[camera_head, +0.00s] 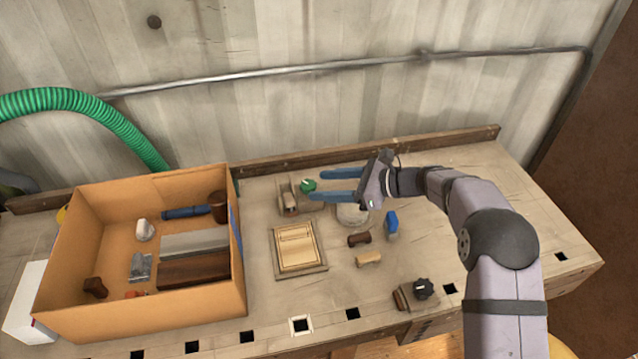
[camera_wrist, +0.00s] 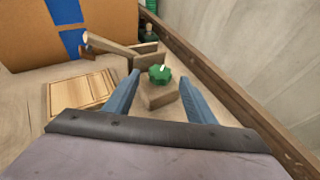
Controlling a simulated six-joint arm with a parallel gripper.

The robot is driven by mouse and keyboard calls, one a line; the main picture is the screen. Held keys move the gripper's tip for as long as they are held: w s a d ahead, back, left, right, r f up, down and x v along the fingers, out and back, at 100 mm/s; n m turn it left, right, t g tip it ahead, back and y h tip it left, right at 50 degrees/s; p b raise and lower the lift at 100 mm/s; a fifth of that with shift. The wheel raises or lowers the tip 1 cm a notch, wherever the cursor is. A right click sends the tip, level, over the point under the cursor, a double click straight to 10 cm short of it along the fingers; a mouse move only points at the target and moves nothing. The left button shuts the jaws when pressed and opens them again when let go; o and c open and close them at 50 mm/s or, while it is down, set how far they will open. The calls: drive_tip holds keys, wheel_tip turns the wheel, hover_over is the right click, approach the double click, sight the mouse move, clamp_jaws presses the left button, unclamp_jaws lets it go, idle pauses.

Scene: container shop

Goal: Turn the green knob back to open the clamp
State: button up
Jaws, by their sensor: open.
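The green knob (camera_head: 308,185) is on a small wooden clamp (camera_head: 289,198) near the back of the bench. In the wrist view the knob (camera_wrist: 160,73) is scalloped, with a pale mark on top, and the clamp's wooden block (camera_wrist: 158,97) shows below it. My gripper (camera_head: 314,185) is open, its two blue fingers pointing left at the knob. In the wrist view the fingers of my gripper (camera_wrist: 160,78) lie on either side of the knob, with a gap on each side. I cannot tell the exact height of the fingertips relative to the knob.
A cardboard box (camera_head: 150,318) of tools stands at left. A framed wooden panel (camera_head: 298,250) lies in front of the clamp. A black knob (camera_head: 423,288), a blue item (camera_head: 391,225) and small wooden pieces lie at right. A wooden ledge (camera_head: 450,138) edges the back.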

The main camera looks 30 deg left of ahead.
sight(307, 185)
drive_tip(key=shift+x, duration=1.15)
drive_tip(key=shift+c, duration=0.5)
drive_tip(key=c, duration=0.9)
drive_tip(key=shift+c, duration=0.2)
drive_tip(key=shift+w+a+r+n+g, duration=0.1)
drive_tip(key=shift+w+n+g, duration=0.1)
drive_tip(key=shift+n+g, duration=0.6)
drive_tip(key=o, duration=1)
drive_tip(key=shift+o, duration=0.2)
